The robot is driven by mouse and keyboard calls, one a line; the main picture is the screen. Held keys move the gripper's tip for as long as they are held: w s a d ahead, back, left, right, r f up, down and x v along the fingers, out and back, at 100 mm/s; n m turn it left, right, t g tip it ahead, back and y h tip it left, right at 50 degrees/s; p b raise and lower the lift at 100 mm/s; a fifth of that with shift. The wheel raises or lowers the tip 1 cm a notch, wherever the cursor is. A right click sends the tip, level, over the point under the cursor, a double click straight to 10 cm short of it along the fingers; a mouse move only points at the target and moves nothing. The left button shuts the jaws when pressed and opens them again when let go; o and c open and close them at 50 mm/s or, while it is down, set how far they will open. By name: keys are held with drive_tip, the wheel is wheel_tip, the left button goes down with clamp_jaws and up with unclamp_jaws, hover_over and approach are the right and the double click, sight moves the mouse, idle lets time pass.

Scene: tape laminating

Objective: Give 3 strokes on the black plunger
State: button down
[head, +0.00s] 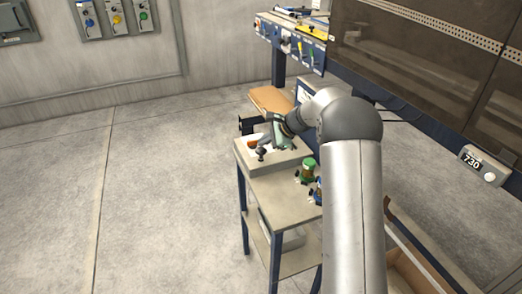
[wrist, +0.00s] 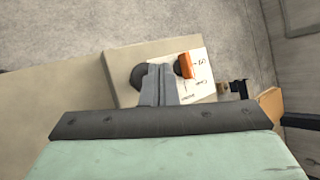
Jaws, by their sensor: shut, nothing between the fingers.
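The black plunger (head: 261,153) stands on a pale box (head: 286,159) on top of a small cart. In the wrist view the dark round knob of what looks like the plunger (wrist: 136,77) shows just left of my fingers and is partly covered by them. An orange part (wrist: 187,64) lies on the other side of the fingers, on the box face with dark markings; it also shows in the head view (head: 252,142). My gripper (wrist: 157,70) is shut and empty, over the box. I cannot tell whether it touches the plunger.
Small figures with a green cap (head: 307,171) and in blue (head: 317,190) stand on the cart top (head: 262,186) near my arm. A tan board (head: 269,98) lies behind the box. A large machine (head: 425,55) stands at right. The floor at left is clear.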

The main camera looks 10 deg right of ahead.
sight(262, 150)
drive_tip(key=shift+f, duration=0.45)
drive_tip(key=shift+f+b, duration=1.2)
drive_tip(key=shift+f, duration=0.15)
idle(1.0)
drive_tip(key=shift+r, duration=0.1)
drive_tip(key=shift+r+p, duration=1.2)
drive_tip(key=shift+r, duration=0.45)
drive_tip(key=shift+r+p, duration=1.8)
drive_tip(key=shift+r, duration=0.75)
